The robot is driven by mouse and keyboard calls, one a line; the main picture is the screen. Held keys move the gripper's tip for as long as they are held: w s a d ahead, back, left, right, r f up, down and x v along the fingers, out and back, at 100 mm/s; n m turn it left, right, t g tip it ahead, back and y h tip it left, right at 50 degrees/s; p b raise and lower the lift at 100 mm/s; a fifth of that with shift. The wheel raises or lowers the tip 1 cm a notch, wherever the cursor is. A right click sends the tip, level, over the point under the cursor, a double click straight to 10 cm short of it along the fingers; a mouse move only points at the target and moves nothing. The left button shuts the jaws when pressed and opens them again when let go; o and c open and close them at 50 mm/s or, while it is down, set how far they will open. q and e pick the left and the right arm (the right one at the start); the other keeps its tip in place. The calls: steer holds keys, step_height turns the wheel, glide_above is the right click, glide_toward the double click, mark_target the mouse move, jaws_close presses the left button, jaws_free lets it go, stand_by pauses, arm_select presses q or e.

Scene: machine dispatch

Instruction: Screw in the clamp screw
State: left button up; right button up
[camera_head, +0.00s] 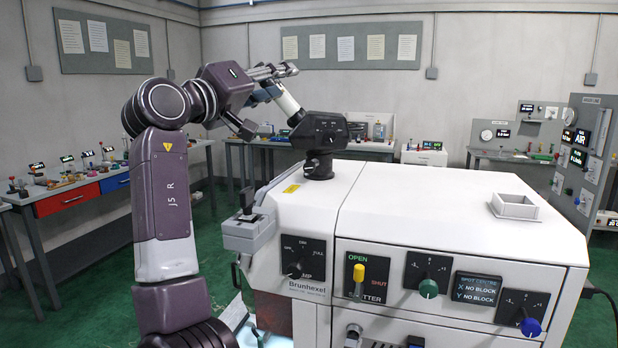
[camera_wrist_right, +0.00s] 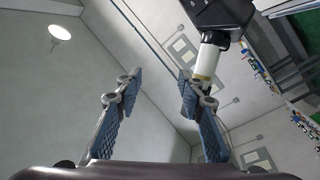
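My right gripper (camera_head: 270,98) is open, at the upper left of the white machine (camera_head: 430,205). Its two blue-padded fingers stand well apart in the right wrist view (camera_wrist_right: 160,80), with nothing between the pads. A black head (camera_head: 320,130) on a short post stands on the machine top. A pale cylinder (camera_head: 287,102) sticks out of it towards the gripper. In the wrist view the cylinder (camera_wrist_right: 206,62) shows past the right-hand finger, partly behind it; contact cannot be told. I cannot make out the clamp screw for certain. My left gripper is not in view.
A grey box with a black lever (camera_head: 248,205) juts from the machine's left corner. A square open frame (camera_head: 515,205) sits on its top. Knobs and a yellow lever (camera_head: 359,278) line its front. Benches with small parts stand along the walls. The machine's middle top is clear.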

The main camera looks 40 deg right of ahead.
mark_target(306, 165)
steer(key=f+y, duration=0.1)
steer(key=f, duration=0.4)
steer(key=a+f+g+y, duration=0.1)
steer(key=f+y, duration=0.1)
steer(key=f, duration=0.3)
steer(key=f+m+g+y, duration=0.1)
steer(key=f, duration=0.3)
steer(key=shift+s+a+f+y+b, duration=0.3)
steer(key=shift+s+a+f+b, duration=0.05)
steer(key=shift+f, duration=0.05)
steer(key=shift+d+f, duration=0.2)
steer(key=p+x, duration=0.3)
steer(key=x, duration=0.7)
steer(key=shift+s+d, duration=0.1)
steer(key=shift+d, duration=0.1)
steer(key=shift+d+f, duration=0.2)
steer(key=shift+d, duration=0.3)
jaws_close()
